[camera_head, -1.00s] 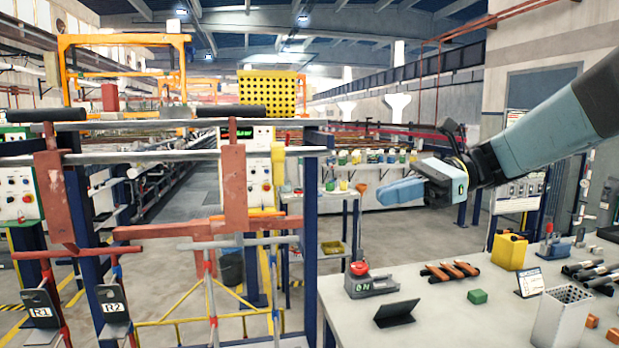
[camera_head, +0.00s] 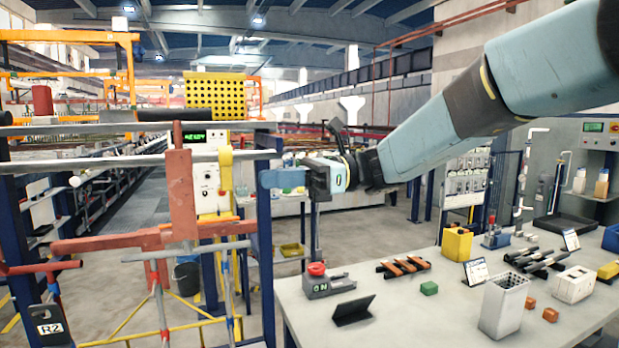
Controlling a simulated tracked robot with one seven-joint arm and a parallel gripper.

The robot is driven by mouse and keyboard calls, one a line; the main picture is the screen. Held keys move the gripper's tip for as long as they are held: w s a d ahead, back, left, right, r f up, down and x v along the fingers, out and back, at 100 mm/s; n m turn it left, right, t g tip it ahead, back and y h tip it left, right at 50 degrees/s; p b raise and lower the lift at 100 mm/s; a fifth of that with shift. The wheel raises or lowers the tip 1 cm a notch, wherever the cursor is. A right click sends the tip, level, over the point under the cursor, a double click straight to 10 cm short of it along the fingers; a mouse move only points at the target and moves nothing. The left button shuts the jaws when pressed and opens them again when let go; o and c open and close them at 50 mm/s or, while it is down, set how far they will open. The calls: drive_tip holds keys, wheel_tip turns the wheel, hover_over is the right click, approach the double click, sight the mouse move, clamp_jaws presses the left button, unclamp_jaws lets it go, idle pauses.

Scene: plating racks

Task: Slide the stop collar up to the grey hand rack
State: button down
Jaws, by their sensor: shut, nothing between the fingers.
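A yellow strap-like piece (camera_head: 226,170), which looks like the stop collar, sits around the grey rail close to its right end. A red hanger (camera_head: 181,195) hangs on the same rail to its left, with a gap between. Below it, a frame of grey tubes with red joints (camera_head: 190,252) may be the grey hand rack; I cannot tell surely. My gripper (camera_head: 270,179) has blue fingers, shut and empty, just right of the collar and slightly below the rail end. Whether it touches anything is unclear.
A worktable (camera_head: 400,300) at lower right carries a red-topped button box (camera_head: 318,281), a dark stand, a green block and a white perforated bin (camera_head: 504,305). An R2 tag (camera_head: 49,326) is at lower left.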

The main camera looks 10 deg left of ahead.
sight(226, 177)
drive_tip(key=shift+x, duration=2)
drive_tip(key=shift+a, duration=0.1)
